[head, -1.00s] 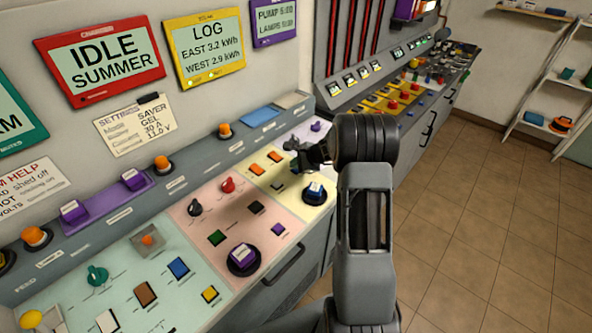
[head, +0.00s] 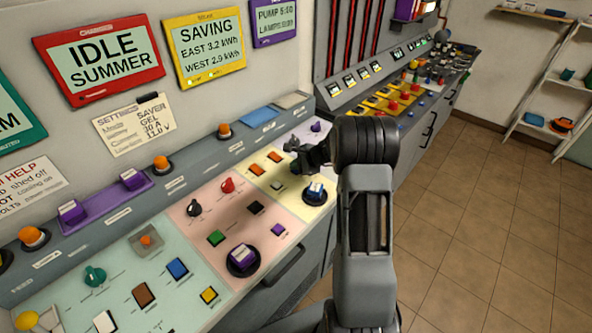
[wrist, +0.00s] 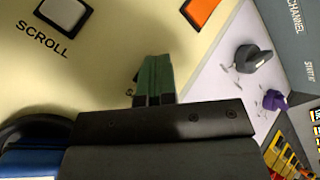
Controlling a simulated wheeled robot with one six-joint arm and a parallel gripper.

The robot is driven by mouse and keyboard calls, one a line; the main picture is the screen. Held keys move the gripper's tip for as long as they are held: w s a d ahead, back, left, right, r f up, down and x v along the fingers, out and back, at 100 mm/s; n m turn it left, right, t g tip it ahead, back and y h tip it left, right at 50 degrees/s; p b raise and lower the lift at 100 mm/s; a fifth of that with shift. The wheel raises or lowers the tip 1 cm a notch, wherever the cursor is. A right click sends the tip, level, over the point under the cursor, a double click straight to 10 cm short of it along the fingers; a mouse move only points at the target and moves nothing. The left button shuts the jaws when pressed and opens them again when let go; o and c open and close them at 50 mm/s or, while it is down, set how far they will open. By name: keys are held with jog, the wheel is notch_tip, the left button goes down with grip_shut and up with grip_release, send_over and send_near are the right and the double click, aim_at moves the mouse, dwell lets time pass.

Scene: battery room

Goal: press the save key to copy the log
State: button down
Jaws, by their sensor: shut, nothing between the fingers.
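My gripper (head: 305,153) hangs over the far part of the pale yellow panel (head: 294,178) on the console. In the wrist view its fingers (wrist: 153,76), dark with green, are together with nothing held, pointing down at the yellow panel. No key labelled save can be read; the spot beneath the fingertips is hidden, so I cannot tell whether they touch a key. The yellow-framed display (head: 205,46) on the wall reads SAVING, with East 3.2 kWh and West 2.9 kWh below.
A pale key marked SCROLL (wrist: 63,12) and an orange key (wrist: 201,10) lie near my gripper. A blue-topped round control (head: 315,191) stands at the panel's front. Pink and mint panels with other keys and knobs spread to the left.

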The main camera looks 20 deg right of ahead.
aim_at(296, 171)
jog(key=shift+r+p, duration=0.5)
jog(key=shift+r, duration=0.35)
jog(key=shift+r+p, duration=1.7)
jog(key=shift+r, duration=0.8)
